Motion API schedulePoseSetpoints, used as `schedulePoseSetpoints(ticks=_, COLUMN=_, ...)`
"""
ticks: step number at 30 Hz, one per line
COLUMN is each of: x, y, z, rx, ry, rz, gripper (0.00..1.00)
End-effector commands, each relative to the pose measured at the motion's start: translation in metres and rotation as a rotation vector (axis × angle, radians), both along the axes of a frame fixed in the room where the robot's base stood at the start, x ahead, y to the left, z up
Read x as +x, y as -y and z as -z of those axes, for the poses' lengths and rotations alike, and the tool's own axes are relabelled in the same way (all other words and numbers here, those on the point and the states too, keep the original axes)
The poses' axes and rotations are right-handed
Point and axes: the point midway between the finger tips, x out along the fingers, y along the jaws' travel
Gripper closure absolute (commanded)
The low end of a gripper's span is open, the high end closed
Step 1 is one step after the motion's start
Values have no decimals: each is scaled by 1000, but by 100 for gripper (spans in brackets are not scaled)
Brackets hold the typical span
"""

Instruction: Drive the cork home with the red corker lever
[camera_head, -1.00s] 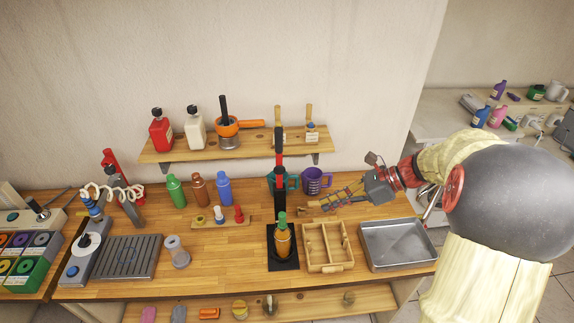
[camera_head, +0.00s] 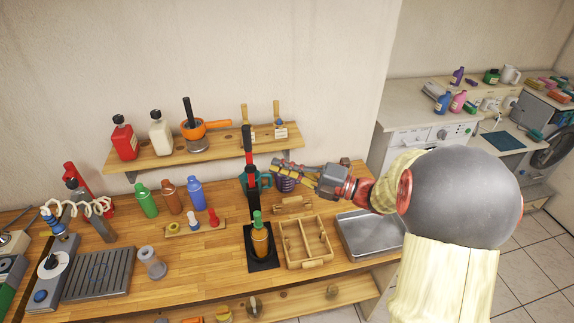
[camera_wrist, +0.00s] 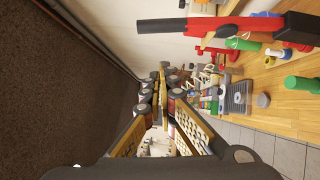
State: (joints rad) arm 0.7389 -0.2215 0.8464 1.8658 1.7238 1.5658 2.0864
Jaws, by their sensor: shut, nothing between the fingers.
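The corker stands on the bench with a black base (camera_head: 264,262) and an upright post. Its red lever (camera_head: 249,150) has black ends and points up. It also shows as a red bar across the top right of the wrist view (camera_wrist: 220,25). An amber bottle (camera_head: 260,243) with a green top stands upright on the base. The cork itself cannot be made out. My gripper (camera_head: 276,166) is shut and empty, just right of the lever in the head view. In the wrist view its fingertips (camera_wrist: 163,72) are together, apart from the lever.
A wooden divided tray (camera_head: 283,250) and a metal tray (camera_head: 352,240) lie right of the corker. Purple and teal mugs stand behind, below my gripper. A wall shelf (camera_head: 185,150) holds bottles and a pan behind. Green, brown and blue bottles stand left.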

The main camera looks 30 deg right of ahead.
Motion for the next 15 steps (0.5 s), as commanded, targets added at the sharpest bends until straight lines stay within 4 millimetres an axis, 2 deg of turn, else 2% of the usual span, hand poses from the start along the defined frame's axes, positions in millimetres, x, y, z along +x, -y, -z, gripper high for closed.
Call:
schedulePoseSetpoints(ticks=9, x=45, y=-41, z=-6, rx=-3, ry=2, rz=-5, gripper=100)
schedulePoseSetpoints(ticks=15, x=73, y=-37, z=-10, rx=-3, ry=1, rz=-2, gripper=100)
